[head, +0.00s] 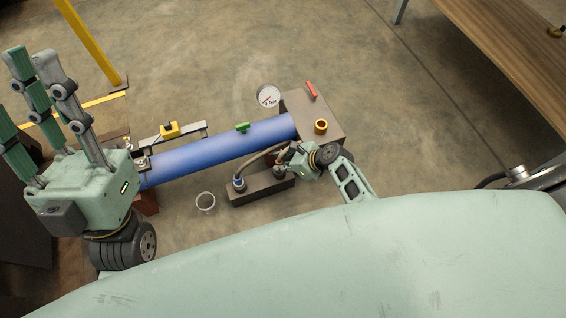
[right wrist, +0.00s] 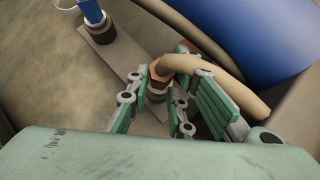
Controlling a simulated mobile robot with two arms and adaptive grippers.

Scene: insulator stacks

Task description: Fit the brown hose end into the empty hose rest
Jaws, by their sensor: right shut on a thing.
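My right gripper (head: 287,158) is shut on the brown hose end (right wrist: 158,72), just below its orange-brown collar in the right wrist view (right wrist: 156,100). The brown hose (right wrist: 205,70) bends from the collar to the right. The end points down over the right part of a low grey-brown rest block (head: 262,193). The empty rest (head: 279,171) there is partly hidden by the gripper; I cannot tell whether the end is inside it. A blue hose end (head: 239,183) stands upright in the left rest (right wrist: 101,32). My left gripper (head: 35,85) is open and empty, fingers spread, at far left.
A small pale cup (head: 205,201) stands left of the block.

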